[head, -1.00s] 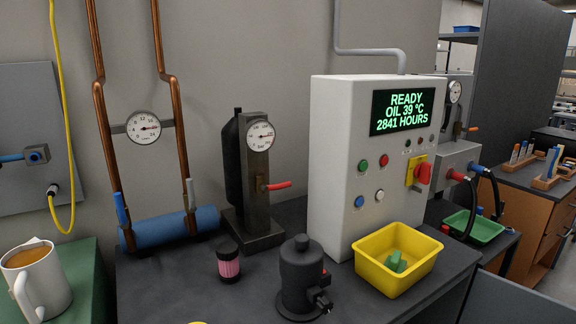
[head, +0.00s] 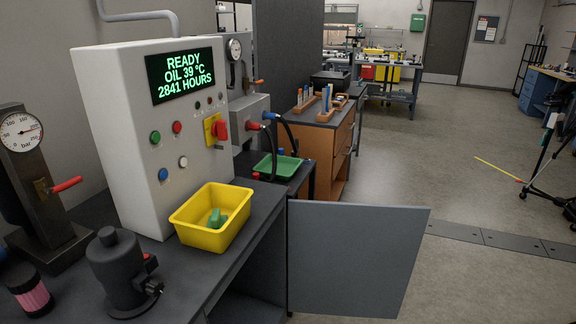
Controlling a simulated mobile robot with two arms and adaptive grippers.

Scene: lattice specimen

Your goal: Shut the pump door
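The pump door is most likely the flat grey panel (head: 352,260) that stands out to the right from the front of the dark bench (head: 262,215). It is swung wide open, and a dark opening (head: 245,300) shows under the bench top beside it. The inside of that space is mostly hidden. Neither of my grippers shows in the head view, so I cannot tell whether they are open or shut.
On the bench stand a white control cabinet (head: 115,130) reading READY, a yellow bin (head: 190,238) with green pieces, a dark pump-like unit (head: 118,270) and a gauge stand (head: 35,190). Open floor (head: 470,290) lies right of the panel. A tripod (head: 545,165) stands farther right.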

